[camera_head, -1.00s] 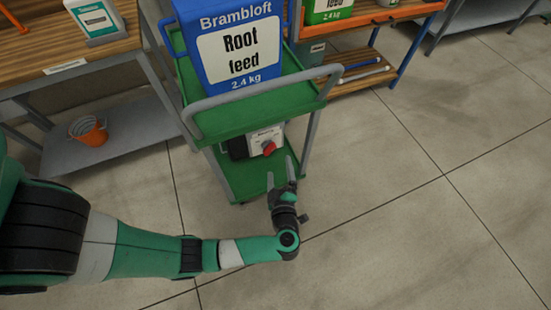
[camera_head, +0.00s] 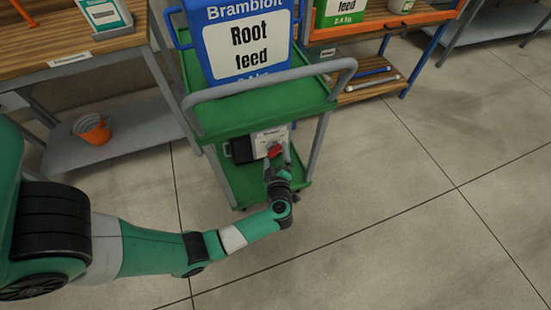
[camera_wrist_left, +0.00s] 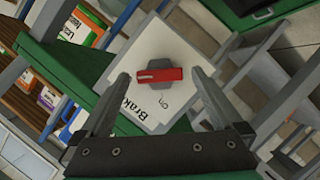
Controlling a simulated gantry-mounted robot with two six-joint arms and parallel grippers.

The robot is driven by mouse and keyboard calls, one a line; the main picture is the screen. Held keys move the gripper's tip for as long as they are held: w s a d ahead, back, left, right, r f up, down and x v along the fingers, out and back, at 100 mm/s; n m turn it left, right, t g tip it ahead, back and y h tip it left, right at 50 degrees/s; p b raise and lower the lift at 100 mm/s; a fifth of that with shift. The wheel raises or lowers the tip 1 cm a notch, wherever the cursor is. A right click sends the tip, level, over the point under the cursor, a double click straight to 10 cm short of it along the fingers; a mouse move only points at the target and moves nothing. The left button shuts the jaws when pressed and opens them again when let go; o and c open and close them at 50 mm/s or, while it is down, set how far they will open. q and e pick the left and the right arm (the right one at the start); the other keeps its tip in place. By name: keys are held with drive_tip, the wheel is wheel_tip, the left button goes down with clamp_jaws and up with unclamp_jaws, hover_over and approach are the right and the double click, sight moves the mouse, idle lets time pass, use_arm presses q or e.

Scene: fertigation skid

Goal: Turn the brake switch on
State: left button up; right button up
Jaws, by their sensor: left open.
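The brake switch is a red rotary handle (camera_wrist_left: 160,75) on a grey round base, on a white panel (camera_wrist_left: 185,48) with "Brak…" lettering partly hidden. In the wrist view the handle lies crosswise between my fingers. In the head view the red handle (camera_head: 273,150) and panel sit under the green cart's upper shelf. My left gripper (camera_head: 277,160) is right in front of the handle. In the wrist view the left gripper (camera_wrist_left: 160,82) is open, with one finger on each side of the handle and gaps to it. My right gripper is not in view.
The green cart (camera_head: 245,110) carries a blue "Root feed" container (camera_head: 247,45) on its top shelf. Its grey push handle (camera_head: 230,88) runs above the switch. A workbench with an orange bucket (camera_head: 94,130) stands left. The concrete floor (camera_head: 400,240) at right is clear.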

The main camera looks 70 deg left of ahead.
use_arm(q)
drive_tip(key=shift+c, duration=0.3)
drive_tip(key=c, duration=1.3)
